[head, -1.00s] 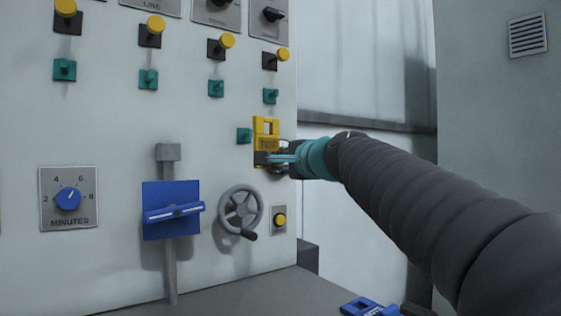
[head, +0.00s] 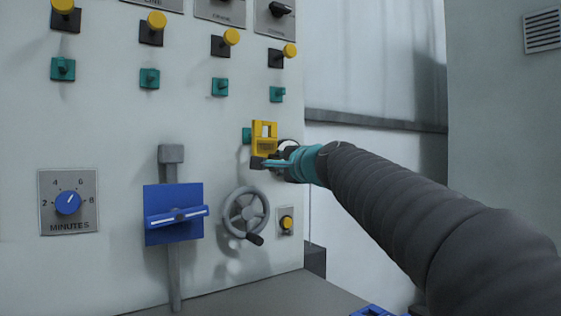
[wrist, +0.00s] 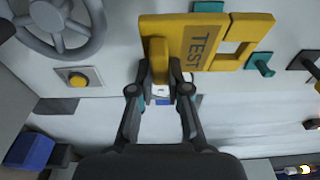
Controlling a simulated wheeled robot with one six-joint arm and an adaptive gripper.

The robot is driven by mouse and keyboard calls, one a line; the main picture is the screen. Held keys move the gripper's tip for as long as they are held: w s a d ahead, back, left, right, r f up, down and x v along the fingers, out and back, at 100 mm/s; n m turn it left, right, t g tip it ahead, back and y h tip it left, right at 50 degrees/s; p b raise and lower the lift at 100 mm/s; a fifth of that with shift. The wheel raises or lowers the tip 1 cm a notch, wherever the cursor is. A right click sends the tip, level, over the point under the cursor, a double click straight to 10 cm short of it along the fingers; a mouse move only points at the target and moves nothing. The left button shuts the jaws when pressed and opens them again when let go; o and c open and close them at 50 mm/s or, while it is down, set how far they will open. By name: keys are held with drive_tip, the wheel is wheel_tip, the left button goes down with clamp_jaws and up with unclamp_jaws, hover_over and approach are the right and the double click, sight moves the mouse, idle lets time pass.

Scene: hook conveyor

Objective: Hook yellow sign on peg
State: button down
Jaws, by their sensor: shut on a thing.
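The yellow sign (head: 264,131) has a rectangular window near its top and a block sticking out below. In the wrist view the sign (wrist: 205,42) reads TEST and appears in front of the panel. My gripper (wrist: 160,78) is shut on its protruding yellow block; it also shows in the head view (head: 268,163). One teal peg (head: 247,135) is just left of the sign, partly covered by it. Another teal peg (head: 277,94) is above the sign; in the wrist view this peg (wrist: 262,64) lies beyond the window end. No peg shows through the window clearly.
Several more teal pegs (head: 149,78) and yellow knobs (head: 151,27) line the panel. A grey handwheel (head: 245,213) and yellow button (head: 287,222) are below the sign. A blue lever plate (head: 174,214) and MINUTES dial (head: 68,203) are left. Space right of the panel is open.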

drive_tip(key=shift+a+p+x, duration=0.15)
drive_tip(key=shift+p+x, duration=0.2)
drive_tip(key=shift+x, duration=0.7)
drive_tip(key=shift+a+p+x, duration=0.15)
drive_tip(key=shift+p+x, duration=0.2)
drive_tip(key=shift+x, duration=0.7)
drive_tip(key=shift+w+a+f, duration=0.4)
drive_tip(key=shift+a+f, duration=0.05)
drive_tip(key=shift+f, duration=0.1)
drive_tip(key=c, duration=1.1)
unclamp_jaws()
drive_tip(key=shift+o, duration=0.2)
drive_tip(key=shift+d, duration=0.1)
